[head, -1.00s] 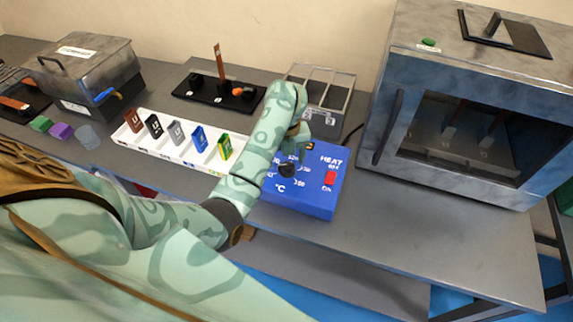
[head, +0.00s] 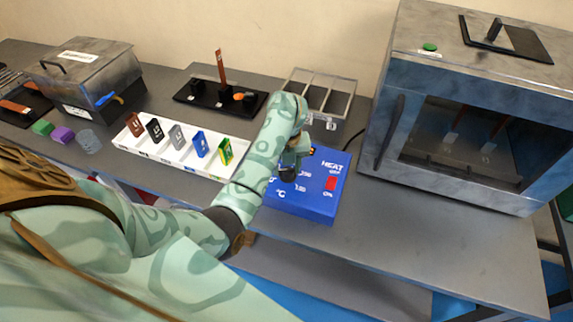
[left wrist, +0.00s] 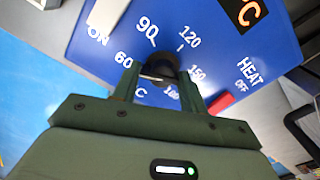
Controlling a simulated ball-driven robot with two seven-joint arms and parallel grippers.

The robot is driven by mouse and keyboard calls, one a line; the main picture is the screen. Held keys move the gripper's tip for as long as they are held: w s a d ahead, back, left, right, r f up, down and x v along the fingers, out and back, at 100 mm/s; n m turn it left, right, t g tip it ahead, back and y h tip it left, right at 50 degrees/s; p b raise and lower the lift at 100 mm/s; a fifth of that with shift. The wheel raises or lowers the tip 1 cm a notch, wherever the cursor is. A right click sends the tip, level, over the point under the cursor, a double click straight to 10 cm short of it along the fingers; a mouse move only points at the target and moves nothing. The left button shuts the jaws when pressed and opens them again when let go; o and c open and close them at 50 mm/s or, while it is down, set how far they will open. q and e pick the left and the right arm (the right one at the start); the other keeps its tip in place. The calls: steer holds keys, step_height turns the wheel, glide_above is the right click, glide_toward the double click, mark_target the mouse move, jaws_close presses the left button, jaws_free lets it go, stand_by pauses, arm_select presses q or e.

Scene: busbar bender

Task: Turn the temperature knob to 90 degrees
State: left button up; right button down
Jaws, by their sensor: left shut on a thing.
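The blue heater box (head: 312,205) stands on the grey table, with a dial printed in °C. Its black temperature knob (left wrist: 160,66) is in the left wrist view, ringed by the numbers 60, 90, 120 and 150. My left gripper (head: 287,172) is over the box and hides most of the dial in the head view. In the left wrist view its two fingers (left wrist: 160,76) are on either side of the knob, shut on it. A white tick shows just below the 120. The knob's pointer is hidden, so I cannot tell its setting. My right gripper is not in view.
A red switch (head: 330,183) is on the box's right side. An orange-lettered display (left wrist: 246,12) is at the top of the left wrist view.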

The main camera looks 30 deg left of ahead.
mark_target(288, 168)
arm_select(q)
steer(key=m+p, duration=0.3)
steer(key=m, duration=0.2)
steer(key=shift+w+r, duration=0.1)
steer(key=shift+r, duration=0.05)
steer(key=m+p, duration=0.1)
steer(key=m, duration=0.2)
steer(key=shift+m+p, duration=0.3)
steer(key=shift+p, duration=0.1)
steer(key=shift+w+m+p, duration=0.1)
steer(key=shift+m+p, duration=0.5)
steer(key=shift+m, duration=0.8)
steer(key=o, duration=1)
step_height(288, 168, up, 16)
steer(key=p, duration=0.6)
